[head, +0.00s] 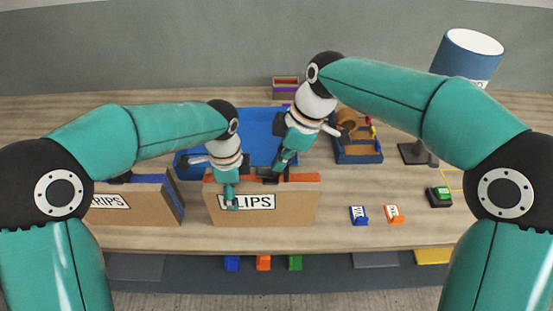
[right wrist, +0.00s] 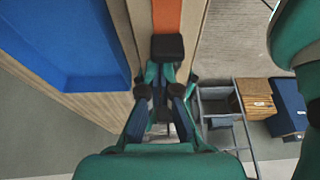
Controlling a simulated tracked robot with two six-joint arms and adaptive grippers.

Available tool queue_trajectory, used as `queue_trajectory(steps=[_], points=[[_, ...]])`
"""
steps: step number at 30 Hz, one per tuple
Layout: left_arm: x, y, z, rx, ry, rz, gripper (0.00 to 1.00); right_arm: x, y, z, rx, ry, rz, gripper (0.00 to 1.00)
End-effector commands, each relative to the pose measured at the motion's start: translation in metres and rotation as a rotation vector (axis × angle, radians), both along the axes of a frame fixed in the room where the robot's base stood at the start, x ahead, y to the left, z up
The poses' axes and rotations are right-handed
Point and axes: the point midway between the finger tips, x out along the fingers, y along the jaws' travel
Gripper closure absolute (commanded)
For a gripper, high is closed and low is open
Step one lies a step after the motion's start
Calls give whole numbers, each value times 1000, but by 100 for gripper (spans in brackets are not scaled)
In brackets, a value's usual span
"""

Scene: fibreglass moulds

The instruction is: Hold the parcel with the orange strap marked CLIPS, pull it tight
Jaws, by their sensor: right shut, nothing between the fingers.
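A black block (right wrist: 167,47), apparently the buckle, sits on the strap. My right gripper (right wrist: 165,74) is shut and empty, right beside this block; I cannot tell whether they touch. My left gripper (head: 231,205) points down at the parcel's front, over the label's left end. Its fingers are too small to read.
A second parcel (head: 140,212) with a blue strap (head: 166,187) stands at left. A blue tray (head: 250,118) lies behind. A blue tag (head: 359,215), an orange tag (head: 394,214) and a green button (head: 440,196) lie right. A blue drum (head: 470,55) stands back right.

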Motion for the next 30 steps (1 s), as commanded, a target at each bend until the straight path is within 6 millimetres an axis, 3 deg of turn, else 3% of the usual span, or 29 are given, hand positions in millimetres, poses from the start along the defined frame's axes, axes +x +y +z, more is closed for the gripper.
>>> queue_trajectory(steps=[1,6,20,30], points=[[-4,1,-7,5,19,0,83,1,-10,-1,-1,-1,-6,100],[-4,1,-7,5,19,0,84,0,-36,-1,-2,-1,-3,100],[-4,1,-7,5,19,0,84,-1,-40,3,-3,-1,-1,100],[-4,1,-7,6,18,-1,84,-1,-56,54,0,-7,-2,100]])
